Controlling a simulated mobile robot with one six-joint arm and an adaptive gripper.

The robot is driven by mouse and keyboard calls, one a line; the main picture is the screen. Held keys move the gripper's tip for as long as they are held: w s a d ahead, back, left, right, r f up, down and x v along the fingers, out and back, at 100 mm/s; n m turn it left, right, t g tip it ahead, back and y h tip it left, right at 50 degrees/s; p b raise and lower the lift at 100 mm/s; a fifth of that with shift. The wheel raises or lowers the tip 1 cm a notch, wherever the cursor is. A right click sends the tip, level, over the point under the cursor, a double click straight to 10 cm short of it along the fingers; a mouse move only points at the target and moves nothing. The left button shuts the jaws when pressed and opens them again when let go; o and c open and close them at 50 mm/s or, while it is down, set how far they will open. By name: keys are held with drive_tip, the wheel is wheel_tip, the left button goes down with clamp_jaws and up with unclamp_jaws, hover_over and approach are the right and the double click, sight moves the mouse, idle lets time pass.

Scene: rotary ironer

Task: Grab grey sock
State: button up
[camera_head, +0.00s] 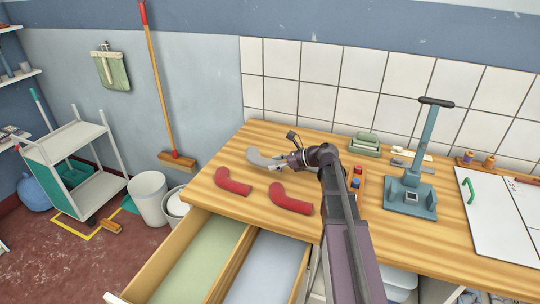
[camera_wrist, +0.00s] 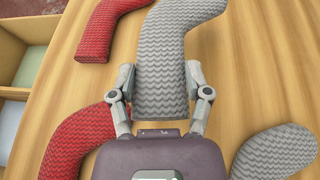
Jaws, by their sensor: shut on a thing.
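A grey sock (camera_head: 258,157) lies on the wooden table near its back left, in a bent shape. My gripper (camera_head: 283,161) is at its right end in the head view. In the wrist view my gripper (camera_wrist: 160,82) has one finger on each side of the grey sock (camera_wrist: 161,45) and is shut on it. A second grey sock (camera_wrist: 275,155) lies to the lower right in the wrist view, apart from the fingers. In the head view my arm hides most of that area.
Two red socks (camera_head: 233,182) (camera_head: 291,198) lie nearer the table's front edge. Open drawers (camera_head: 203,262) stick out below them. A blue press-like stand (camera_head: 411,192) and a white board (camera_head: 503,222) are on the right. A green-grey item (camera_head: 365,144) stands near the tiled wall.

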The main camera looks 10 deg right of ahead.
drive_tip(key=shift+s+d+r, duration=0.1)
drive_tip(key=shift+s+d, duration=0.05)
drive_tip(key=shift+s, duration=0.45)
drive_tip(key=shift+s+d, duration=0.1)
drive_tip(key=shift+s, duration=0.45)
